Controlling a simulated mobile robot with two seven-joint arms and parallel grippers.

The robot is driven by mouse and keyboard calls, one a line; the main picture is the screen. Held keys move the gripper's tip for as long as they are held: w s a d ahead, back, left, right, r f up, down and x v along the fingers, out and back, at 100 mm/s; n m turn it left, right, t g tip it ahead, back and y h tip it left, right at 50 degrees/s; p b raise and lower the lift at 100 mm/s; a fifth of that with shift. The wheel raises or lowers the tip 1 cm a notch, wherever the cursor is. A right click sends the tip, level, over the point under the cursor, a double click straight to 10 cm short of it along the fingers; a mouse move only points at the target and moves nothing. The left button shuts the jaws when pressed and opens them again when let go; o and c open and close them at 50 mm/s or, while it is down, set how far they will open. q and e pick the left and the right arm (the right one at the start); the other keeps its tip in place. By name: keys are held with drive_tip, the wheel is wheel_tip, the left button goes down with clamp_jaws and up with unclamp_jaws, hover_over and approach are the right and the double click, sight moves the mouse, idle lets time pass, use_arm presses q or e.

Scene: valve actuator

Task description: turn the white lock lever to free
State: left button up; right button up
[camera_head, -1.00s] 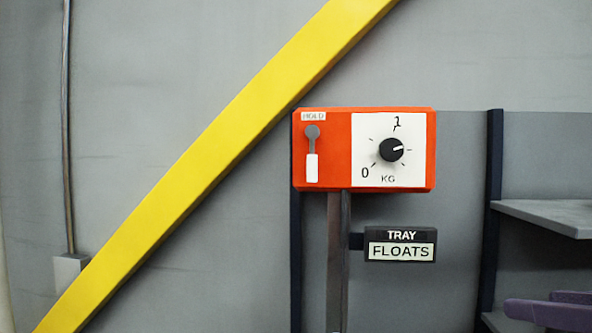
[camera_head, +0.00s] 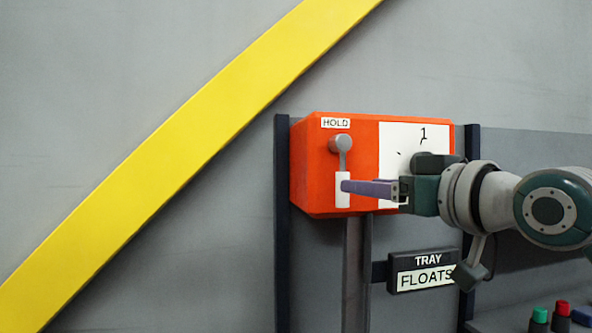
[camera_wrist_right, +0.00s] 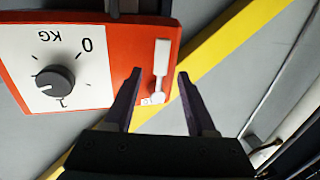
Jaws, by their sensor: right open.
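The white lock lever (camera_head: 342,190) hangs straight down from its round grey pivot on the orange box (camera_head: 308,180), under a HOLD label (camera_head: 335,123). In the right wrist view the lever (camera_wrist_right: 161,58) lies between the lines of my two fingers. My right gripper (camera_head: 346,187) reaches in from the right, its purple fingers level with the white handle and overlapping its edge. The right wrist view shows the gripper (camera_wrist_right: 160,73) open, nothing clamped. Contact with the lever cannot be told. My left gripper is out of view.
The dial knob (camera_wrist_right: 55,78) on the white panel is mostly hidden by my right gripper in the head view. A TRAY FLOATS sign (camera_head: 425,271) hangs below. A yellow diagonal beam (camera_head: 190,140) crosses the wall at left. Green-capped (camera_head: 540,314) and red-capped items stand at lower right.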

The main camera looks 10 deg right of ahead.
sight(341, 171)
drive_tip(key=shift+p+x, duration=0.8)
drive_tip(key=shift+x, duration=1.75)
drive_tip(key=shift+a, duration=0.1)
drive_tip(key=shift+c, duration=0.3)
clamp_jaws()
